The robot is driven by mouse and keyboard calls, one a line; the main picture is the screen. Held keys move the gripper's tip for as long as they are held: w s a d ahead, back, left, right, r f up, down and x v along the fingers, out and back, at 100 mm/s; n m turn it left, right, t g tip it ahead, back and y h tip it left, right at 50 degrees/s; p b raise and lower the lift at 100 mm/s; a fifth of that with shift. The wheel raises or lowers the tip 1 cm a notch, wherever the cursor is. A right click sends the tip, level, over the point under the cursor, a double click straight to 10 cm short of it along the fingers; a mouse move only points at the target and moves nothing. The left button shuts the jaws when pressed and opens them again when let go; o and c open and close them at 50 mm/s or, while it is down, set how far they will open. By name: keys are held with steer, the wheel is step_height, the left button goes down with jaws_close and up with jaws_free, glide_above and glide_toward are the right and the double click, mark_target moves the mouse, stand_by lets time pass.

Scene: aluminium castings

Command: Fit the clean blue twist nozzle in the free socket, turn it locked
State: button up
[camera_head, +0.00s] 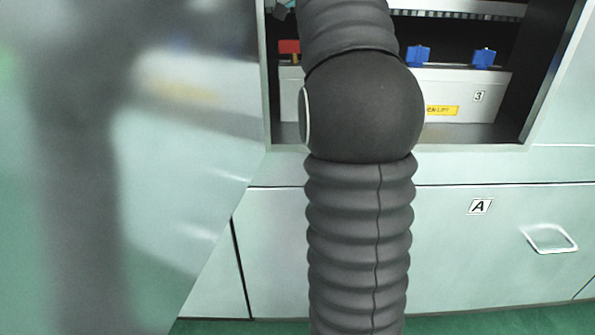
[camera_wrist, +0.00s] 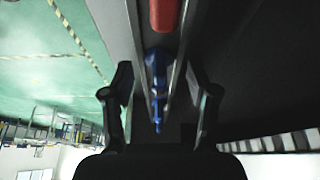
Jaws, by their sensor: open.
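My gripper (camera_wrist: 158,88) is open in the wrist view, with one black finger on each side. A blue nozzle (camera_wrist: 155,62) lies between the fingers in that picture, its thin tip pointing down the frame; I cannot tell whether they touch it. In the head view my arm hides my gripper and the middle of the cabinet opening. Two blue nozzles, one left (camera_head: 418,56) and one right (camera_head: 484,58), stand on top of a pale box (camera_head: 463,87) marked 3. I see no clearly empty socket, and cannot tell which nozzle is clean.
A red part (camera_head: 289,47) sits at the box's left end; a red part (camera_wrist: 163,14) also shows in the wrist view. The cabinet opening has a bottom sill and a right side wall (camera_head: 552,72). A pale panel (camera_head: 205,130) stands close on the left.

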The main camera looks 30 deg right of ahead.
steer(key=n+t, duration=0.1)
steer(key=n, duration=0.3)
steer(key=shift+n+t+h, duration=0.4)
steer(key=v, duration=0.5)
steer(key=shift+r, duration=0.3)
steer(key=shift+v, duration=0.85)
steer(key=shift+a, duration=0.1)
steer(key=shift+s+d+m+h+b, duration=0.3)
steer(key=shift+s+d+b, duration=0.1)
steer(key=shift+s+d, duration=0.4)
steer(key=s+a+f+n+t+y, duration=0.1)
steer(key=s+a+f+n, duration=0.3)
steer(key=f, duration=0.7)
steer(key=s+a+f+n+t+y, duration=0.2)
steer(key=s+a+f+n, duration=0.3)
steer(key=a+f+n, duration=0.3)
steer(key=s+a+f+n+t+y, duration=0.2)
steer(key=s+a+f+n, duration=0.3)
steer(key=a+f, duration=0.8)
steer(key=shift+a+f+n+t+p, duration=0.25)
steer(key=shift+f+n+t+p, duration=0.3)
steer(key=shift+n, duration=0.55)
